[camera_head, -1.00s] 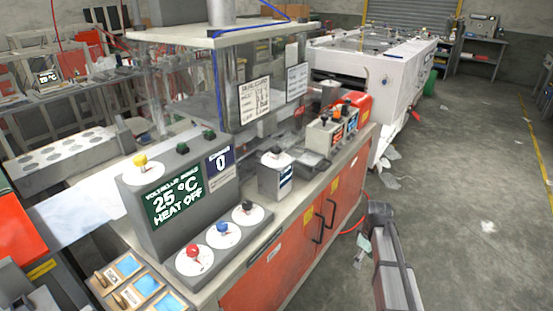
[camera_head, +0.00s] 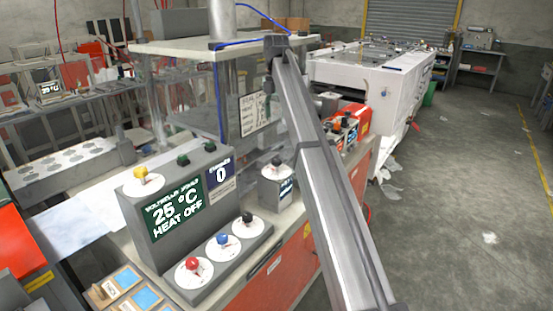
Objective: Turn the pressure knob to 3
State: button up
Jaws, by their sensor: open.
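A red knob (camera_head: 192,264), a blue knob (camera_head: 222,240) and a black knob (camera_head: 247,218) sit on white dials in front. A yellow knob (camera_head: 141,173) is on top, and another black knob (camera_head: 277,161) is on a small grey box behind. I cannot tell from labels which knob is for pressure. My arm's long grey link rises over the right side of the bench; I cannot make out my gripper.
A clear-walled enclosure (camera_head: 190,95) stands behind the control box. Small boxes with knobs (camera_head: 340,132) stand further along the bench, partly behind my arm. Wooden-framed blue tiles (camera_head: 126,277) lie at front left. The floor (camera_head: 460,210) on the right is mostly open.

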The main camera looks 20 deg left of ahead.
aim_at(277, 160)
notch_tip(277, 160, down, 17)
jog(key=p, duration=0.3)
jog(key=shift+d+p, duration=0.1)
jog(key=shift+p, duration=0.3)
jog(key=c, duration=1.2)
